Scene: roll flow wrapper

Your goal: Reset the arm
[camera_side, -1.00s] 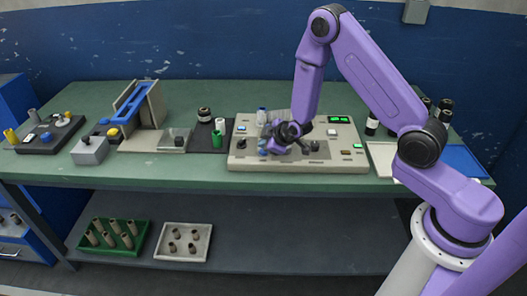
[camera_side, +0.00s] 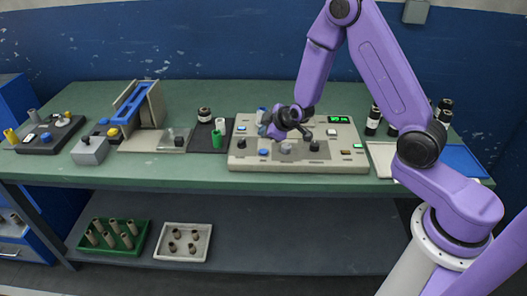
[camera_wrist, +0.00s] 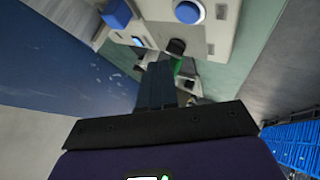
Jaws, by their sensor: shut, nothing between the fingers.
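My purple arm reaches in from the right in the side view. My gripper (camera_side: 272,130) is above the left part of the beige control panel (camera_side: 240,162). It is shut and holds nothing. In the wrist view the dark shut fingers (camera_wrist: 157,85) point at the panel, with a blue round button (camera_wrist: 188,12) and a black knob (camera_wrist: 176,46) beyond them. Part of the panel's back left is hidden behind my gripper in the side view.
A green bench (camera_side: 230,95) carries the panel. Left of it stand a black mat with a green cup (camera_side: 216,139), a blue-topped chute (camera_side: 133,102) and a grey button box (camera_side: 90,150). Dark bottles (camera_side: 373,120) and a blue tray (camera_side: 462,160) are at the right. Space above the bench's left is clear.

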